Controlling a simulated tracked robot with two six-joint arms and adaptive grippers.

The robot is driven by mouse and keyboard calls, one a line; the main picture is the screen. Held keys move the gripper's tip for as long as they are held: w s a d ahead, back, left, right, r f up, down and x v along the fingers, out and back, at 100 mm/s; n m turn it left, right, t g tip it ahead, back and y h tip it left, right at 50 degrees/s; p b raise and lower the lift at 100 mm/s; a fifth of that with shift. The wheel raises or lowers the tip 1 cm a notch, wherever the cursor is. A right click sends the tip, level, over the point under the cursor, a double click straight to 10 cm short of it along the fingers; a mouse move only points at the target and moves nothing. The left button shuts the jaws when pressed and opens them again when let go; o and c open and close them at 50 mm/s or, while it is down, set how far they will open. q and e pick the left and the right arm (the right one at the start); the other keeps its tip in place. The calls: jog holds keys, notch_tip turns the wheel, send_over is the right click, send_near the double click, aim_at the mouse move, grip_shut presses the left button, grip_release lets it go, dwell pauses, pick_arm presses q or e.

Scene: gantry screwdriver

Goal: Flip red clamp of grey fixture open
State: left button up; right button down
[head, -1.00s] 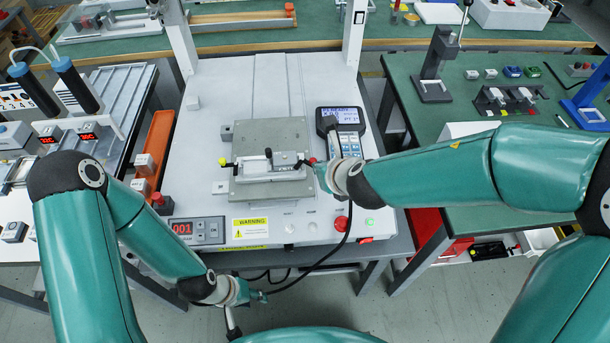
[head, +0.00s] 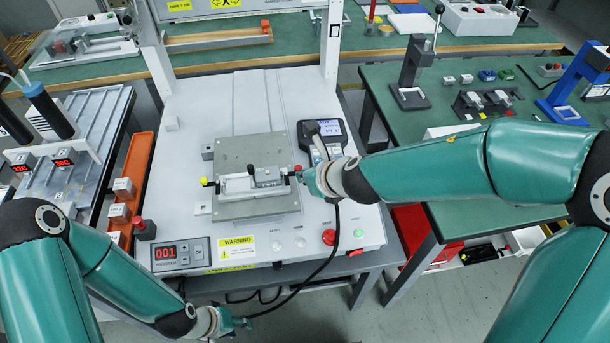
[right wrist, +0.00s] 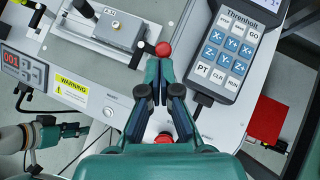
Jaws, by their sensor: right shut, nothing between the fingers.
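The grey fixture (head: 250,188) sits on a grey plate (head: 232,156) on the white machine bed. Its clamp has a red knob (head: 298,168) at the right end and a yellow knob (head: 204,181) at the left end. In the right wrist view the red knob (right wrist: 163,48) is just beyond my right gripper (right wrist: 159,64), which is shut and empty. I cannot tell whether the fingertips touch the knob. My left gripper (head: 242,323) is low, in front of the machine, away from the fixture; its fingers are too small to read.
A teach pendant (head: 322,138) stands right behind my right gripper, its cable running down the bed. A red button (head: 329,237) and a counter display (head: 178,254) are on the front. An orange rail (head: 140,165) is at the left.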

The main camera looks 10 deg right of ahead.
jog(key=shift+a, duration=0.4)
jog(key=s+d+r+p, duration=0.4)
jog(key=s+d+r, duration=0.3)
jog(key=d, duration=0.1)
jog(key=shift+s, duration=0.4)
dwell(0.5)
